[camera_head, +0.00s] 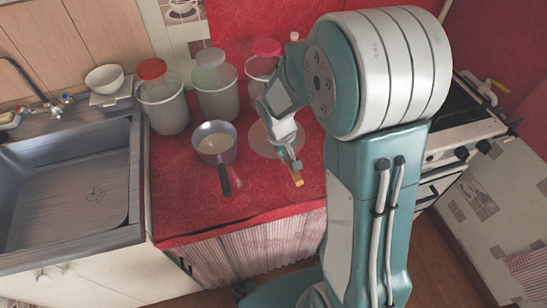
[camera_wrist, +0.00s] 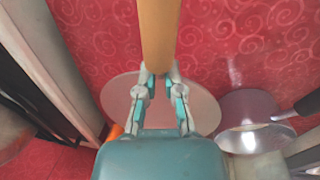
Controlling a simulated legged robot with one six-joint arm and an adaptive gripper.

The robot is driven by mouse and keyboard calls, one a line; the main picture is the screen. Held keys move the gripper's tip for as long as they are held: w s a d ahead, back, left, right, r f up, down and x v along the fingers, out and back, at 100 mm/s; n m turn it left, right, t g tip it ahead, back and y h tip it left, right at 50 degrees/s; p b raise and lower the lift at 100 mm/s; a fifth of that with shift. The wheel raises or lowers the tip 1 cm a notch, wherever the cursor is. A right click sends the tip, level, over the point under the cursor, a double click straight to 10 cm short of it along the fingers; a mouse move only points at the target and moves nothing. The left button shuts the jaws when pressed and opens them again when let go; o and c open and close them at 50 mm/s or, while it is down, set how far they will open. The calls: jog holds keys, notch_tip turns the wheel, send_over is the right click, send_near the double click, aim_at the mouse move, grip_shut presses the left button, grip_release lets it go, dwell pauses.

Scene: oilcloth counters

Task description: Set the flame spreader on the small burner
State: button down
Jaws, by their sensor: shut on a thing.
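The flame spreader is a pale round disc (camera_head: 262,146) with a wooden handle (camera_head: 297,180), over the red counter. In the wrist view its disc (camera_wrist: 117,92) lies below and beyond my fingers, and its handle (camera_wrist: 159,35) runs to the top edge. My gripper (camera_head: 290,163) is shut on the handle; it also shows in the wrist view (camera_wrist: 159,82). I cannot tell whether the disc touches the counter. The white stove with a dark top (camera_head: 452,108) is at the right. My arm covers much of it, and the small burner cannot be made out.
A saucepan (camera_head: 216,149) with a dark handle stands left of the disc. Several lidded buckets, one of them red-lidded (camera_head: 162,100), line the back. A sink (camera_head: 72,190) is at the left. The counter front (camera_head: 190,208) is mostly clear.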

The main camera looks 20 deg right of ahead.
send_over(277, 164)
jog(key=f, duration=0.6)
jog(key=shift+s+a+f, duration=0.1)
jog(key=shift+a+f, duration=0.05)
jog(key=shift+a, duration=0.05)
jog(key=shift+f, duration=1.6)
jog(key=c, duration=0.8)
grip_release()
jog(key=shift+f, duration=0.1)
jog(key=shift+o, duration=0.2)
